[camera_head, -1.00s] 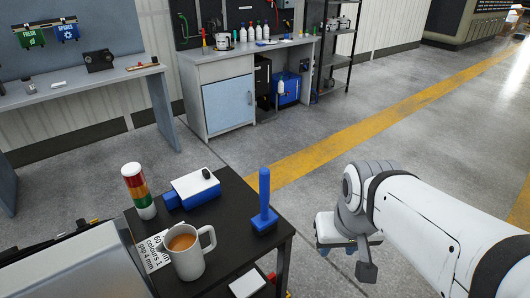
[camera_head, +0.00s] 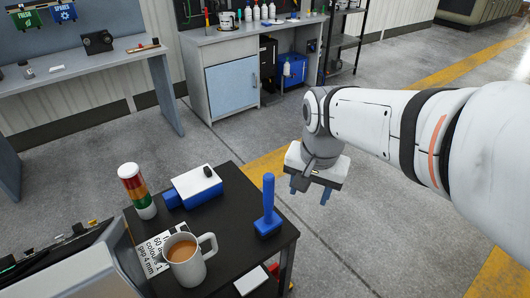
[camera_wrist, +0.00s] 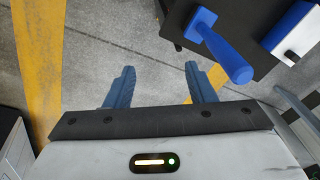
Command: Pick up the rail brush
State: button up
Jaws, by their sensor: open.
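A blue block with an upright blue handle, which looks like the rail brush (camera_head: 268,205), stands near the right corner of the black table (camera_head: 232,228). It also shows in the wrist view (camera_wrist: 226,52) at the upper right, its handle toward the camera. My gripper (camera_head: 308,192) points down, to the right of the brush and past the table edge. In the wrist view my gripper (camera_wrist: 160,68) is open, with only floor between its fingers. The brush is apart from the fingers, right of them.
On the table stand a mug of brown drink (camera_head: 186,262), a red, amber and green signal light (camera_head: 137,190), a blue-and-white box (camera_head: 194,188) and a printed card (camera_head: 157,246). A grey workbench (camera_head: 232,75) stands behind. The floor right of the table is clear.

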aim_at(269, 186)
jog(key=w+a+r+m, duration=0.1)
jog(key=w+a+m, duration=0.1)
jog(key=w+a+r+m+g+p, duration=0.1)
jog(key=w+a+m, duration=0.1)
jog(key=w+a+r+m+p, duration=0.1)
jog(key=w+a+m, duration=0.1)
jog(key=a, duration=0.1)
jog(key=shift+w, duration=0.25)
jog(key=f, duration=0.2)
jog(key=f+p, duration=0.1)
jog(key=f, duration=0.1)
jog(key=a+f, duration=0.1)
jog(key=f, duration=0.2)
jog(key=shift+s+a, duration=0.1)
jog(key=shift+s, duration=0.25)
jog(key=shift+f, duration=0.4)
